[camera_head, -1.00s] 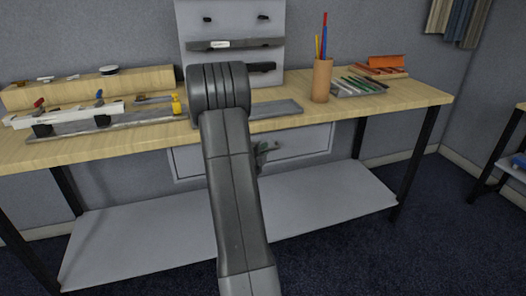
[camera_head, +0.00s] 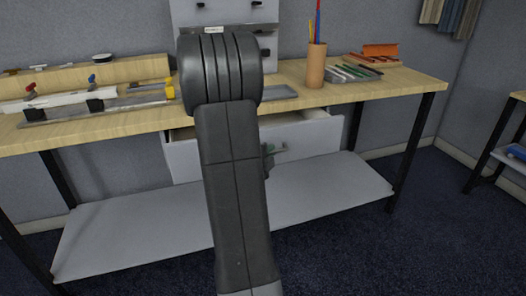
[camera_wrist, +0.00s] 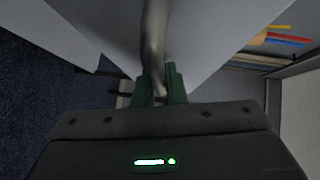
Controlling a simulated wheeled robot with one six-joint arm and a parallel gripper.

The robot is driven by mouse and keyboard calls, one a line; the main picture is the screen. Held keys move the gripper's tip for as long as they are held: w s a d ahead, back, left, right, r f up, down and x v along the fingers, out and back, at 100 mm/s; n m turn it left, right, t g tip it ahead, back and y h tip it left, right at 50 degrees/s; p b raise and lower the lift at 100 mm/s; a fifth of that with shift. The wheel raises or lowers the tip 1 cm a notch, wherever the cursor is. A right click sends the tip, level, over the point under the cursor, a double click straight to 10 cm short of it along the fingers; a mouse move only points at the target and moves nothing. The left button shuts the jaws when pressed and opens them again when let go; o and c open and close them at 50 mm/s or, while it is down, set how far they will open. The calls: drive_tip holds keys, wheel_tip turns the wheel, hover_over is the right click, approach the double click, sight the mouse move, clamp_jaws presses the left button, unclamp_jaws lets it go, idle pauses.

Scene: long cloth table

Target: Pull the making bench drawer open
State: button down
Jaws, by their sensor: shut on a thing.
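The making bench (camera_head: 400,91) has a light wood top, dark legs and a grey lower shelf. Its pale drawer (camera_head: 308,138) stands partly pulled out under the top, with a strip of its inside showing. My arm hides the middle of its front. My gripper (camera_wrist: 160,86), with green fingers, is shut on the metal bar handle (camera_wrist: 154,38) in the wrist view.
A pencil cup (camera_head: 316,66), a tray of tools (camera_head: 352,73) and an orange item (camera_head: 380,51) stand on the right of the top. Clamps and a long white piece (camera_head: 50,104) lie on the left. The floor in front is clear.

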drive_tip(key=s+d+b, duration=0.2)
drive_tip(key=s, duration=0.6)
drive_tip(key=s+d+b, duration=0.2)
drive_tip(key=s+d, duration=0.1)
drive_tip(key=s, duration=0.6)
drive_tip(key=shift+d, duration=0.25)
drive_tip(key=c, duration=1.8)
unclamp_jaws()
drive_tip(key=shift+w, duration=0.1)
drive_tip(key=shift+o, duration=0.2)
drive_tip(key=shift+a, duration=0.1)
drive_tip(key=p+v, duration=0.3)
drive_tip(key=v, duration=1)
drive_tip(key=shift+s, duration=0.4)
drive_tip(key=shift+a, duration=0.1)
drive_tip(key=shift+w, duration=0.1)
